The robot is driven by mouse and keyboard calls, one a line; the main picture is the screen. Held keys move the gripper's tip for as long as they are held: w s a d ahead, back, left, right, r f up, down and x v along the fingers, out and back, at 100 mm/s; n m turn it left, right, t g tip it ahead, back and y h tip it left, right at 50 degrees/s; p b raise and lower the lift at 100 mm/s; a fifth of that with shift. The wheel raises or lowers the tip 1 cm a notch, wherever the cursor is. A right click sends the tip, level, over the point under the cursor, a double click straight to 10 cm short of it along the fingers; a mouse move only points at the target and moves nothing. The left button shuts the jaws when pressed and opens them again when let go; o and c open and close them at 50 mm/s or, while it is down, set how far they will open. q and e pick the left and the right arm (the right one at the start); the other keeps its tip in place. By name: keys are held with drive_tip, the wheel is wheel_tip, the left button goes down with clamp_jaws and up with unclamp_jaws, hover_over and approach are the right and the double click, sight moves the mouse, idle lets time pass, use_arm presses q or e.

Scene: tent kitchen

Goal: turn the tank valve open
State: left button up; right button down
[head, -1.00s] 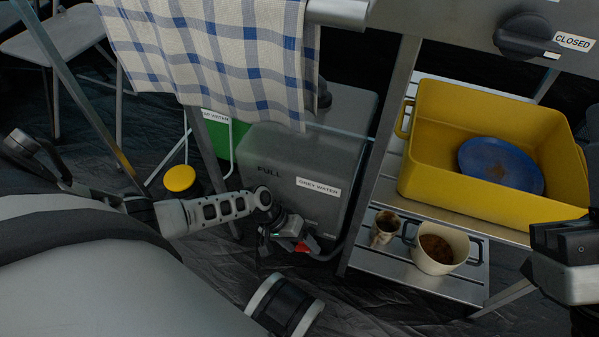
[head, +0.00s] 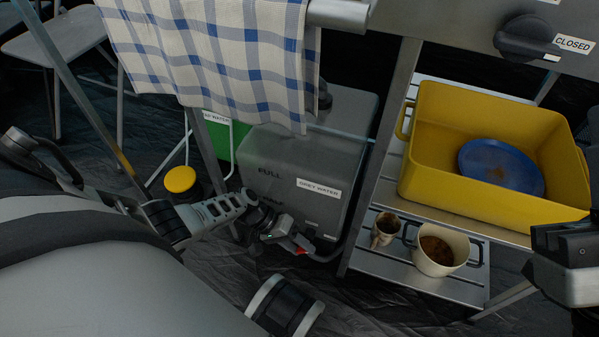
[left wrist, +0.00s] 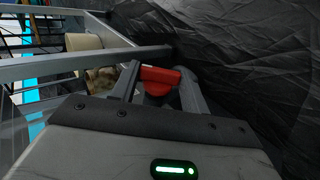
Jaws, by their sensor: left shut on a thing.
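The grey water tank (head: 290,170) stands under the counter, labelled GREY WATER, with FULL marked on its side. Its red valve handle (head: 303,250) shows low at the tank's front, mostly covered by my left gripper (head: 296,245). In the left wrist view the red handle (left wrist: 160,75) sits between the two fingers of my left gripper (left wrist: 160,84), which is shut on it. The valve body behind the handle is mostly hidden, so I cannot tell how far it is turned. My right gripper's fingers are not visible.
A checked towel (head: 215,60) hangs above the tank. To the right, a shelf holds a yellow tub (head: 440,180) with a blue plate (head: 500,167), a mug (head: 440,262) and a small cup (head: 385,230). A green container (head: 220,135) stands left of the tank.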

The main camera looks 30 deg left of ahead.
use_arm(q)
drive_tip(key=shift+w+a+f+t, duration=0.15)
drive_tip(key=shift+w+a, duration=0.1)
drive_tip(key=shift+a, duration=0.3)
drive_tip(key=shift+w+a+t, duration=0.15)
drive_tip(key=shift+w+a, duration=0.05)
drive_tip(key=shift+a, duration=0.3)
drive_tip(key=shift+s+d+h, duration=0.5)
drive_tip(key=shift+s+d, duration=0.05)
drive_tip(key=shift+d, duration=0.15)
drive_tip(key=shift+s, duration=0.15)
drive_tip(key=shift+s+d, duration=0.1)
drive_tip(key=o, duration=1)
drive_tip(key=shift+d, duration=0.1)
